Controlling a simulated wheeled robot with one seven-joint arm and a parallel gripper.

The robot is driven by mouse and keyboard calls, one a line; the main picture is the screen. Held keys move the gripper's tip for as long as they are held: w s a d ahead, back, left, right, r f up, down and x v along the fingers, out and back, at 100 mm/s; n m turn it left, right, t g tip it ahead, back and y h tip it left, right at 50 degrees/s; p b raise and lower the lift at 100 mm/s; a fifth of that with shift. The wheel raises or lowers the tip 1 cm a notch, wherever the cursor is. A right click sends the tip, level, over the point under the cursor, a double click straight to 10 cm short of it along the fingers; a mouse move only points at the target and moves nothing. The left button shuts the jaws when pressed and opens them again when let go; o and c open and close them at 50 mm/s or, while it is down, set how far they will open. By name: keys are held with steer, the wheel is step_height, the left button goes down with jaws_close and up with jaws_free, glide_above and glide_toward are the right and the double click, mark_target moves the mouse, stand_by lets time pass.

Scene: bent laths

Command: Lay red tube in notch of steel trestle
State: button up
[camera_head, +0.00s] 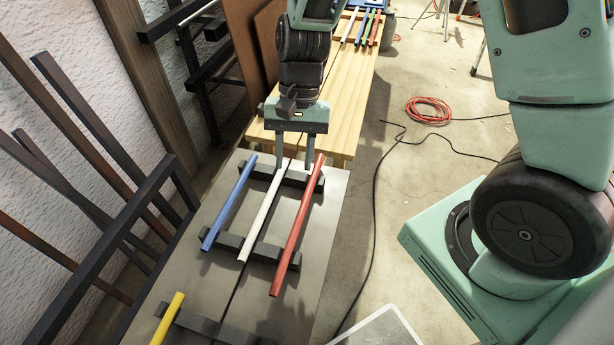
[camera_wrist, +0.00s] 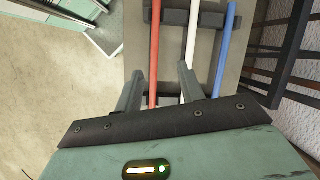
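The red tube (camera_head: 298,228) lies across dark notched bars on a grey bench top, right of the white tube (camera_head: 262,215) and blue tube (camera_head: 229,203). My gripper (camera_head: 295,165) is at the far end of these tubes, fingers pointing down and apart. In the wrist view my gripper (camera_wrist: 160,80) is open and empty, and the red tube (camera_wrist: 154,45) shows between its fingers, closer to the left one. The right fingertip is near the white tube (camera_wrist: 192,35). I cannot tell the finger height above the tubes, nor which support is the steel trestle.
Dark bars (camera_head: 268,250) support the tubes. A yellow tube (camera_head: 169,318) lies at the near left. Behind is a wooden bench (camera_head: 350,85) with several coloured tubes (camera_head: 368,27). A dark rack (camera_head: 95,240) stands left. A red hose coil (camera_head: 428,110) and black cable lie on the floor.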

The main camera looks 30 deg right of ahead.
steer(key=s+a+r+n+t+h, duration=0.1)
steer(key=s+a+r+n, duration=0.1)
steer(key=s+r+n, duration=0.3)
steer(key=s+a+r+n+t+h, duration=0.1)
steer(key=s+a+r+n+t, duration=0.1)
steer(key=s+r+n, duration=0.3)
steer(key=s+a+n, duration=0.1)
steer(key=s+n, duration=0.2)
steer(key=s, duration=0.2)
steer(key=shift+s+a+r, duration=0.25)
steer(key=shift+s+r, duration=0.05)
steer(key=shift+r, duration=0.1)
